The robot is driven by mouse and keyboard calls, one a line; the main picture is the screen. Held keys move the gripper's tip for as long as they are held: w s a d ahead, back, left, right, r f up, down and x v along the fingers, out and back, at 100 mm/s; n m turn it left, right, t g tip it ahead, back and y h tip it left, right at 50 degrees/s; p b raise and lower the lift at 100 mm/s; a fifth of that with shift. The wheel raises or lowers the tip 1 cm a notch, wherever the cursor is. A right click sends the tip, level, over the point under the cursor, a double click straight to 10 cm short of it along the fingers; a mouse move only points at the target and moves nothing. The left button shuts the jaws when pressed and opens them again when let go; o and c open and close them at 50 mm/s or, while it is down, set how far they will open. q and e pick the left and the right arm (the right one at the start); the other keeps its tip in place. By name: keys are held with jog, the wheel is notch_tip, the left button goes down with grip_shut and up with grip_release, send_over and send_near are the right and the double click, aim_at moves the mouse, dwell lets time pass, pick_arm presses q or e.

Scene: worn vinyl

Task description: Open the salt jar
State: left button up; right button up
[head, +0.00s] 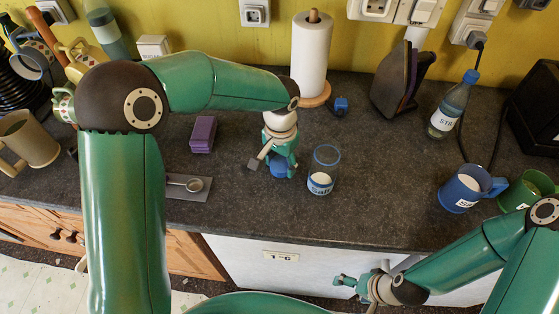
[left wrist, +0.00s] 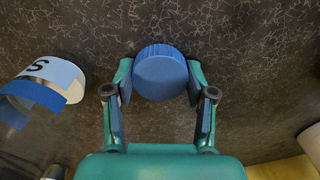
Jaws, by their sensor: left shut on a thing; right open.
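The salt jar (head: 321,181) stands upright on the counter, a clear glass with a blue rim, a "Salt" label and white contents. Its top is uncovered. In the left wrist view the jar (left wrist: 62,76) is at the left. My left gripper (head: 281,163) is shut on a round blue lid (left wrist: 160,74), to the left of the jar and apart from it. The lid (head: 281,171) is low, at or just above the counter; I cannot tell whether it touches. My right gripper (head: 345,283) is open and empty, low in front of the counter.
A paper towel roll (head: 312,58) stands behind, with a small blue object (head: 341,105) beside it. A bottle (head: 449,108) and a blue mug (head: 467,187) stand right. The counter right of the jar is clear.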

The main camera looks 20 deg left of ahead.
aim_at(280, 164)
pick_arm(q)
jog(key=shift+f, duration=0.15)
jog(key=o, duration=1.3)
notch_tip(280, 164, up, 12)
jog(key=shift+r+b, duration=0.2)
jog(key=shift+b, duration=0.15)
